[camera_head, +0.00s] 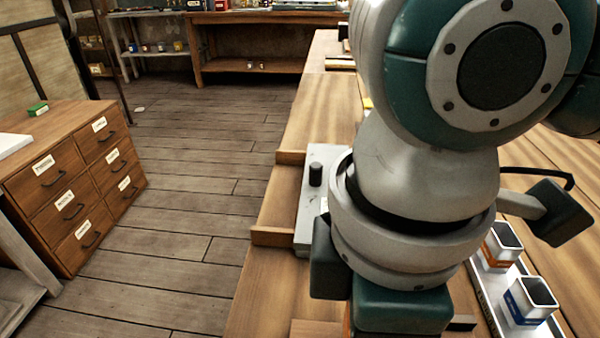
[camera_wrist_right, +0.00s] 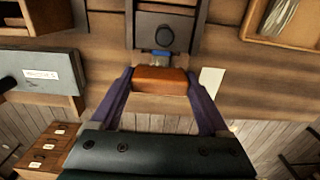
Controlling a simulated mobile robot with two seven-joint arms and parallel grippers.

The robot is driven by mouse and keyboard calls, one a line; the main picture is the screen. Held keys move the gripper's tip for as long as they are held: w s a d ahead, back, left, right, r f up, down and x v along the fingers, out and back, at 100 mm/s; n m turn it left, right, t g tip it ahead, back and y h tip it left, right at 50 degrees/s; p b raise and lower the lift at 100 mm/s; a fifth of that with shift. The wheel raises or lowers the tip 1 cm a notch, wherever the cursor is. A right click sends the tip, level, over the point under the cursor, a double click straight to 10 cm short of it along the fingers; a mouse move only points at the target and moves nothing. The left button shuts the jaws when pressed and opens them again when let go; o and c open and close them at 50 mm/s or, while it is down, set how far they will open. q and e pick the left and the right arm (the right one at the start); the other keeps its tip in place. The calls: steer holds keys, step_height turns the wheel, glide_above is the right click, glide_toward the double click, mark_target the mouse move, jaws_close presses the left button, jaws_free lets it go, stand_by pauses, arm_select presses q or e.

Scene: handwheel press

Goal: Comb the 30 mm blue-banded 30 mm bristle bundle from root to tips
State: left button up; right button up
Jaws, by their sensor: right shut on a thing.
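My right gripper (camera_wrist_right: 161,80) is shut on an orange-brown block (camera_wrist_right: 160,79), seen between its two fingers in the right wrist view. I cannot tell whether this block is the comb's handle. Just beyond the block is a small blue piece (camera_wrist_right: 162,54), in front of a dark fixture (camera_wrist_right: 165,20) with a round black part. It may be the blue-banded bundle; its bristles are not clear, and I cannot tell whether the block touches it. In the head view my right arm covers the middle of the bench and hides the work spot. My left gripper is not in view.
A grey box with a black knob (camera_head: 316,174) stands at the bench's left edge. An orange-banded cup (camera_head: 497,257) and a blue-banded cup (camera_head: 528,310) stand in a tray at right. A drawer cabinet (camera_head: 62,190) stands across open floor. A white card (camera_wrist_right: 210,82) lies beside the block.

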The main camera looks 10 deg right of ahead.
stand_by(0.5)
steer(key=shift+f, duration=0.55)
steer(key=shift+a+r, duration=0.1)
steer(key=shift+a, duration=0.05)
steer(key=shift+w+a+p, duration=0.1)
steer(key=shift+a+p, duration=0.15)
steer(key=shift+p, duration=0.1)
steer(key=shift+a, duration=0.1)
steer(key=shift+a, duration=0.15)
steer(key=shift+w+a, duration=0.1)
steer(key=shift+a, duration=0.15)
steer(key=shift+w+a+p, duration=0.1)
steer(key=shift+a+p, duration=0.1)
steer(key=shift+p, duration=0.2)
steer(key=shift+a+f, duration=0.2)
